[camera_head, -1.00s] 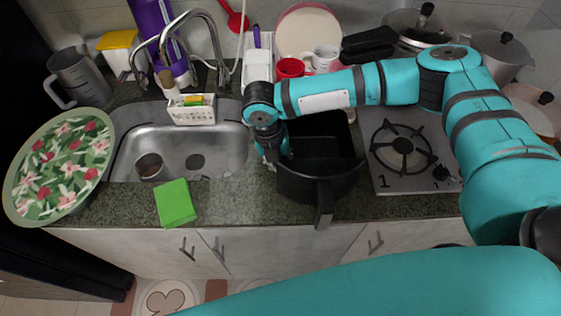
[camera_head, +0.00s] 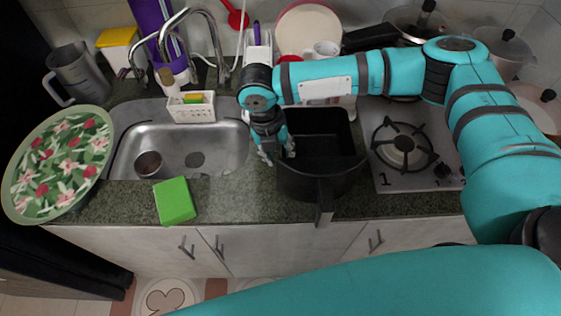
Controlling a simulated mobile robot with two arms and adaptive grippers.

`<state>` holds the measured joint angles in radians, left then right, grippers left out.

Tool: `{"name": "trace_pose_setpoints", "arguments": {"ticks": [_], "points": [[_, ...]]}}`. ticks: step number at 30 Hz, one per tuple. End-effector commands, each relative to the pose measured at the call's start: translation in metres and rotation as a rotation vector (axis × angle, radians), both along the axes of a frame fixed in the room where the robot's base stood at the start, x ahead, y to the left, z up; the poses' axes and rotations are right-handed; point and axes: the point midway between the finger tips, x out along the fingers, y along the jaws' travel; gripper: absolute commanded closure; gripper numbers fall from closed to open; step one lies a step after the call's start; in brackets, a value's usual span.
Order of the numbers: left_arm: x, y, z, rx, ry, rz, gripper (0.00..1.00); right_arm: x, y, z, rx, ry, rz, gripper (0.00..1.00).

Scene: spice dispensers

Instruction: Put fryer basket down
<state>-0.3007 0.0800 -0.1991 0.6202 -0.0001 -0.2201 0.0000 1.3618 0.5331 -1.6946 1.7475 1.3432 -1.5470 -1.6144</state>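The black fryer basket (camera_head: 318,185) sits on the granite counter between the sink and the stove, with its handle (camera_head: 325,207) pointing toward the front edge. My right gripper (camera_head: 279,156) is at the basket's left side, by the rim, with its fingers spread apart. I cannot tell whether a finger still touches the rim. The inside of the basket looks dark and empty. My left gripper is not in view.
The steel sink (camera_head: 225,150) is to the left, with a green sponge or cloth (camera_head: 175,201) in front. A gas stove (camera_head: 402,180) stands close on the right. A white caddy (camera_head: 191,108), a floral tray (camera_head: 58,165) and a jug (camera_head: 80,75) are at the left.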

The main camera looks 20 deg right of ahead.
Motion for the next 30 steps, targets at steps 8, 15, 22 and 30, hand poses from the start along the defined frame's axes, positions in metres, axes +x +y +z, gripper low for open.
{"name": "trace_pose_setpoints", "arguments": {"ticks": [8,15,22,30], "points": [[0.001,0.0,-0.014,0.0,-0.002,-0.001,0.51,0.004,0.011,0.058,0.003,-0.004,0.0,0.71],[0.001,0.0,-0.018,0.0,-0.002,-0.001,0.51,0.005,0.014,0.085,0.001,-0.001,0.0,0.71],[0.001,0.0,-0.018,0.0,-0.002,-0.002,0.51,0.005,0.015,0.089,0.0,0.0,0.0,0.71],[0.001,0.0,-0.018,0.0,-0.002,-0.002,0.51,0.005,0.015,0.089,0.0,0.0,0.0,0.71]]}}
